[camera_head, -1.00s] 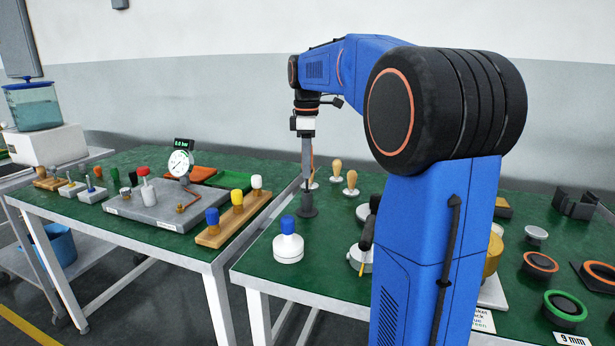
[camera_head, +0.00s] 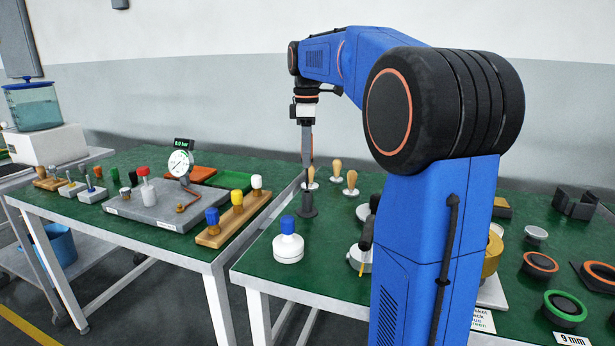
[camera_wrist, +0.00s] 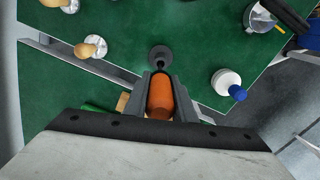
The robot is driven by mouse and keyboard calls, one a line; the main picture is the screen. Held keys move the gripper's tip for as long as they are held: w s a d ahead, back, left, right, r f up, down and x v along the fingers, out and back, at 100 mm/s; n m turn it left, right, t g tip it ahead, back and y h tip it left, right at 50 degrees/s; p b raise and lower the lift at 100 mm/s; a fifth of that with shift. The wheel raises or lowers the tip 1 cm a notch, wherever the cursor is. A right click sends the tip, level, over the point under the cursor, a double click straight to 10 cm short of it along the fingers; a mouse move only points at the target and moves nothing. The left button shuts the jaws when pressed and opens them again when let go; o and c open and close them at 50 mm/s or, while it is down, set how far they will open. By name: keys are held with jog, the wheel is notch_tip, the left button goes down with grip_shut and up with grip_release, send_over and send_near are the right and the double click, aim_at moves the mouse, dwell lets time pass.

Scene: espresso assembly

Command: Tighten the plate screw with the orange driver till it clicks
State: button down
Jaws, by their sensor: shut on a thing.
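The orange driver (camera_wrist: 160,97) is between the two grey fingers of my gripper (camera_wrist: 160,90) in the wrist view. In the head view my gripper (camera_head: 308,160) points down above a dark round stand (camera_head: 308,208), at the left part of the near table. The stand also shows just beyond the driver in the wrist view (camera_wrist: 160,56). The fingers mostly hide the driver in the head view, and I cannot tell whether its tip is clear of the stand. I cannot make out the plate screw in either view.
A white jar with a blue cap (camera_head: 288,245) stands close in front of the stand. Wooden-handled tampers (camera_head: 351,182) stand behind and to the right. The left table holds a grey plate (camera_head: 150,207) with a gauge (camera_head: 180,163) and a wooden rack (camera_head: 232,222) of coloured knobs.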

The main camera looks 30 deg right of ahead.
jog(key=shift+r, duration=0.8)
jog(key=shift+r, duration=0.15)
jog(key=shift+r, duration=1.4)
jog(key=c, duration=2.2)
grip_release()
grip_shut()
jog(key=shift+s, duration=0.1)
